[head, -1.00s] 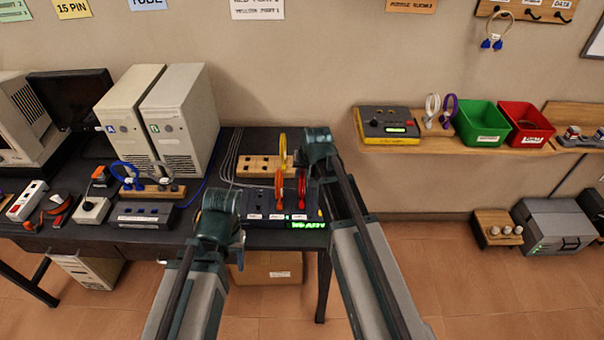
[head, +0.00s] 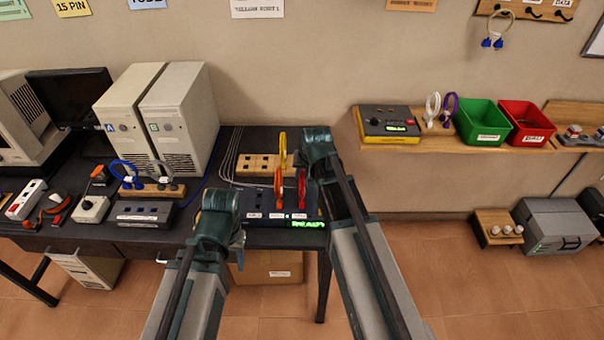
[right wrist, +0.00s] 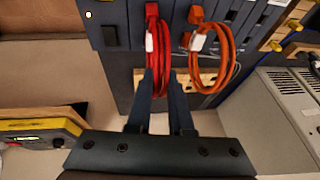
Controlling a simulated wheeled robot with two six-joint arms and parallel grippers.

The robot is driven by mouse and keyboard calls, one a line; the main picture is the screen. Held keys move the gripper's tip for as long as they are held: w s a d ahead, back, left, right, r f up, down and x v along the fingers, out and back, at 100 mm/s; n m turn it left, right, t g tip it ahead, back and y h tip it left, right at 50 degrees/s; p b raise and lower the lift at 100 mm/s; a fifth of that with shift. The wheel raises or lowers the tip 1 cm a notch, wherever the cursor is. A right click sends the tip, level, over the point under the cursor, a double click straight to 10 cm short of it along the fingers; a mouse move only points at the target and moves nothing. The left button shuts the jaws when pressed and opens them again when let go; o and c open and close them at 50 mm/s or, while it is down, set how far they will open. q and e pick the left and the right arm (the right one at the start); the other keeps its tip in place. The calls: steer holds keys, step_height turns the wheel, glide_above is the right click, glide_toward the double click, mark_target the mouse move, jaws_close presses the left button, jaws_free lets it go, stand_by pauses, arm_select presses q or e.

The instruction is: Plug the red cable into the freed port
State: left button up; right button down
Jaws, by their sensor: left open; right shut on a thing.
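The red cable (head: 301,188) stands as a loop at the right end of the dark port box (head: 262,206) on the table. In the right wrist view the red cable (right wrist: 152,45) runs between the fingers of my right gripper (right wrist: 161,85), which is shut on it. Its plug end is at the box's port face; I cannot tell how deep it sits. An orange cable (right wrist: 225,60) is plugged in beside it, apart from the fingers. My left gripper (head: 239,240) is open and empty, low in front of the box's left end.
A wooden block (head: 252,166) with a yellow cable (head: 283,150) stands behind the box. A grey switch box (head: 145,213) and a wooden block with blue cables (head: 125,170) are to the left. The box's green display (head: 309,224) is lit. A shelf (head: 450,146) is at right.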

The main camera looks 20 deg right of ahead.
stand_by(0.3)
steer(key=shift+c, duration=0.5)
jaws_free()
steer(key=shift+r, duration=0.1)
stand_by(0.4)
steer(key=p+v, duration=0.7)
steer(key=shift+r, duration=0.15)
stand_by(0.4)
steer(key=shift+s, duration=0.1)
